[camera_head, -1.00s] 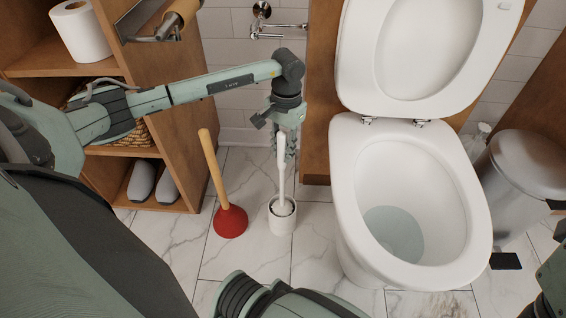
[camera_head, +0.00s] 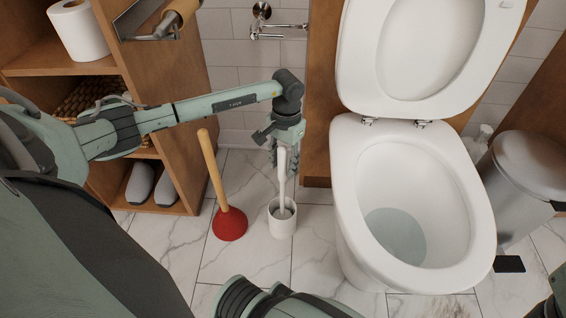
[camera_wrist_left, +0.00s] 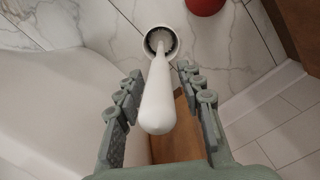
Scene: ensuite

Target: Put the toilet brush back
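The white toilet brush (camera_head: 282,165) stands in its white holder (camera_head: 282,226) on the floor, between the plunger and the toilet. Its handle leans slightly. In the left wrist view, the brush handle (camera_wrist_left: 158,98) points up at the camera and its lower end is inside the round holder (camera_wrist_left: 161,31). My left gripper (camera_head: 285,160) is just above and around the handle. In the wrist view, the left gripper's fingers (camera_wrist_left: 162,102) are spread on both sides of the handle with visible gaps. The brush head is mostly hidden in the holder.
A red plunger (camera_head: 229,223) with a wooden stick stands close left of the holder. The toilet (camera_head: 350,190), lid up, stands close right. A wooden shelf (camera_head: 165,100) is at left and a metal bin (camera_head: 528,170) at far right. Floor before the holder is clear.

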